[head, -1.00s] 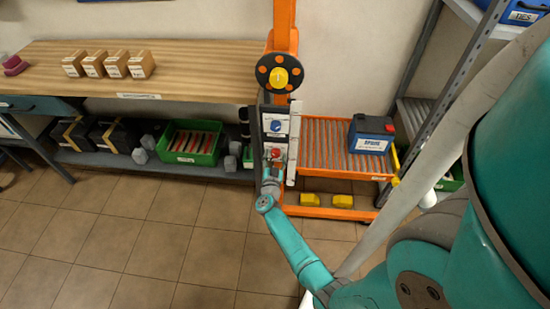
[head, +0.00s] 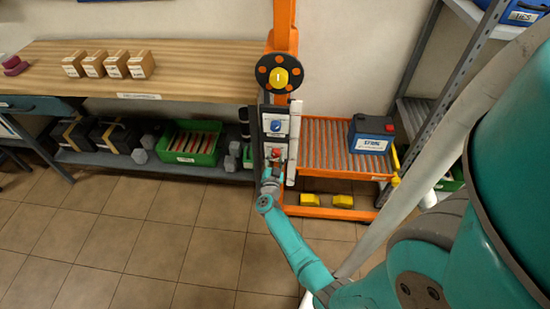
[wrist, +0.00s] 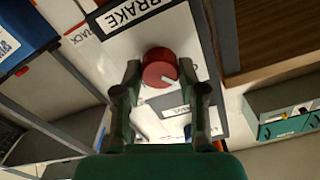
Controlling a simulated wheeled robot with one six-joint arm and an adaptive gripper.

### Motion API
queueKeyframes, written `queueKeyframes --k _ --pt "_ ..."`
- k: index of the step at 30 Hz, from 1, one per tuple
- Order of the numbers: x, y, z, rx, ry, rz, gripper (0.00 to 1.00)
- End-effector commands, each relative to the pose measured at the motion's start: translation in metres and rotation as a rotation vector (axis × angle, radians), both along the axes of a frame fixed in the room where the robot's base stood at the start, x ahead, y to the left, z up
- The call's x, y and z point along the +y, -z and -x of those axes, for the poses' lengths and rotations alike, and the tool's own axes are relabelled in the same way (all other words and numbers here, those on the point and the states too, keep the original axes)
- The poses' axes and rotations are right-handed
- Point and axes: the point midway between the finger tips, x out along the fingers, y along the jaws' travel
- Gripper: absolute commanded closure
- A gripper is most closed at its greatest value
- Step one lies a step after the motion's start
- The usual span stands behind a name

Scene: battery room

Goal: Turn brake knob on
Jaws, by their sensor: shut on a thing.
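The red brake knob (wrist: 160,68) sits on a white panel face below a BRAKE label (wrist: 132,14), which appears tilted and upside down in the wrist view. A white pointer line on the knob points toward the lower right in that view. My gripper (wrist: 160,76) has one finger on each side of the knob and is shut on it. In the head view, the knob (head: 276,153) shows as a small red spot low on the control panel (head: 267,126), with my gripper (head: 272,165) at it. The fingertips are too small there to make out.
A blue knob (head: 276,126) is above the red one on the panel. A yellow and black dial (head: 280,77) is higher on the orange post. An orange roller tray (head: 322,147) with a blue battery (head: 371,134) stands at right. A wooden bench (head: 190,68) is at left.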

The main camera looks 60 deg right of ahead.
Motion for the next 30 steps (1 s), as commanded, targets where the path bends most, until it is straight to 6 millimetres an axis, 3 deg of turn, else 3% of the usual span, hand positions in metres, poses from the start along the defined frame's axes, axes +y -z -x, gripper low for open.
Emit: queueKeyframes --k 30 --pt "0.0001 0.0006 0.0006 -0.879 0.001 -0.364 0.94"
